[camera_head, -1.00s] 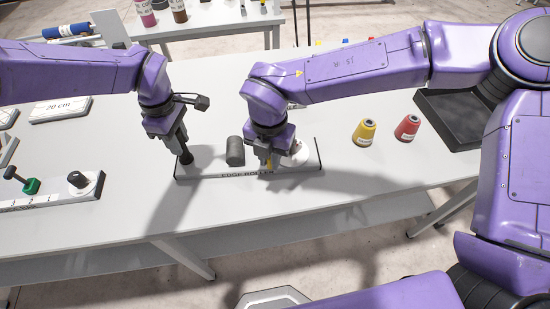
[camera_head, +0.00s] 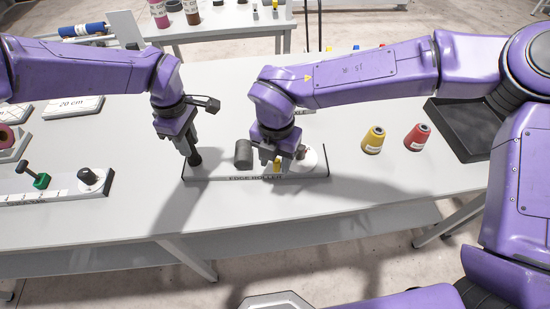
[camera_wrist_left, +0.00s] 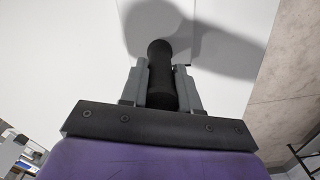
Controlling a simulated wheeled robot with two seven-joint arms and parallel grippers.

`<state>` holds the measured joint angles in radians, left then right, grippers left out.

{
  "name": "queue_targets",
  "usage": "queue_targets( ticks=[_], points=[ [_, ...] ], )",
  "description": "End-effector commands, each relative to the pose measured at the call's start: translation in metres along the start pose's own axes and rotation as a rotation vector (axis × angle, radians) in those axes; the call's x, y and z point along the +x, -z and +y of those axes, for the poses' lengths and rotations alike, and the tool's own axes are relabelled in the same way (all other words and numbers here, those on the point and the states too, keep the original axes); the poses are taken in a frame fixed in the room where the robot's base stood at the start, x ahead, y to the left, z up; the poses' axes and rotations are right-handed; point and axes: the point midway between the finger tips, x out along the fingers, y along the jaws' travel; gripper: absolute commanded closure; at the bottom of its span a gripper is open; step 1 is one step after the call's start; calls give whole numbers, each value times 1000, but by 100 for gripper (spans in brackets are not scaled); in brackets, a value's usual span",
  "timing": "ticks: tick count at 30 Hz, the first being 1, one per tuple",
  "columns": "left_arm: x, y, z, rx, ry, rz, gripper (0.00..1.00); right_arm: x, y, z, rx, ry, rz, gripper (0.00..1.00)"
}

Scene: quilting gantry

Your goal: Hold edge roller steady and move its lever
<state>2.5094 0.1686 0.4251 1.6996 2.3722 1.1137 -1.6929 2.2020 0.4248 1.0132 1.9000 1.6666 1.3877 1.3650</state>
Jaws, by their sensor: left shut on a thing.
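The edge roller is a long plate labelled EDGE ROLLER (camera_head: 220,178) near the table's front edge. A dark grey cylinder (camera_head: 243,154) stands at its middle and a white round part (camera_head: 309,159) near its right end. My left gripper (camera_head: 194,158) is shut on the black upright handle (camera_head: 196,160) at the plate's left end. The handle also shows between the fingers in the left wrist view (camera_wrist_left: 161,75). My right gripper (camera_head: 277,163) is low over the plate, right of the cylinder, at a small yellow part (camera_head: 277,166), likely the lever. Its fingers partly hide that part; their grip is unclear.
A yellow spool (camera_head: 374,140) and a red spool (camera_head: 417,137) stand to the right, before a black tray (camera_head: 455,135). The table between is clear.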

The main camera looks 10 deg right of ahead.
Motion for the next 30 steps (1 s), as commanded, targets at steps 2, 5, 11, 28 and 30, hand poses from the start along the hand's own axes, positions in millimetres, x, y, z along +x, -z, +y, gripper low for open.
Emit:
queue_targets(
  ticks=[2,5,11,28,30],
  points=[
    [4,-1,-2,-3,8,-4,100,-1,0,0,1,0,0,56],
    [4,-1,-2,-4,8,-3,100,-13,0,0,3,-2,-1,56],
    [4,0,-2,-5,7,-3,100,-63,0,0,2,-5,-3,56],
    [4,1,-2,-6,5,-2,100,-120,2,-1,-2,-2,-1,56],
    [4,1,-2,-6,5,-2,100,-120,2,-1,-2,-2,-1,56]
  ],
)
